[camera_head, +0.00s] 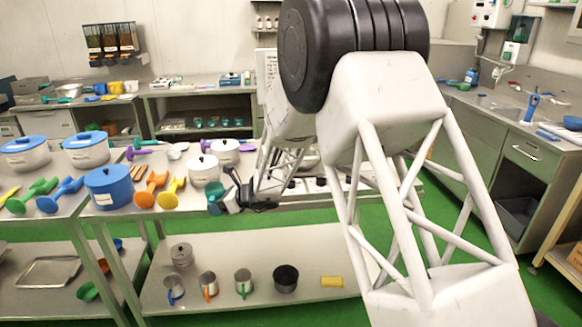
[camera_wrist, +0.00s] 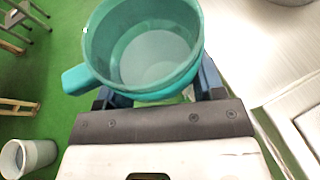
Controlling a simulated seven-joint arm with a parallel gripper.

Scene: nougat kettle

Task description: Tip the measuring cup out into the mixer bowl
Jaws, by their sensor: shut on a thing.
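The teal measuring cup (camera_wrist: 150,85) is in my gripper (camera_wrist: 158,95), which is shut on it. Its mouth faces the wrist camera and its handle sticks out to the left. Its bottom looks pale grey; I cannot tell what it contains. In the head view my gripper (camera_head: 238,198) is at the front edge of the middle counter, with the cup (camera_head: 215,190) small and partly hidden at its tip. I cannot pick out the mixer bowl in either view; my arm covers much of the head view's middle and right.
A blue pot (camera_head: 108,190) and a white lidded pot (camera_head: 204,172) stand left of my gripper, with coloured scoops (camera_head: 148,192) between. The shelf below (camera_head: 255,305) holds several mugs. The wrist view shows green floor, a grey bin (camera_wrist: 28,157) and a metal counter (camera_wrist: 270,75) at right.

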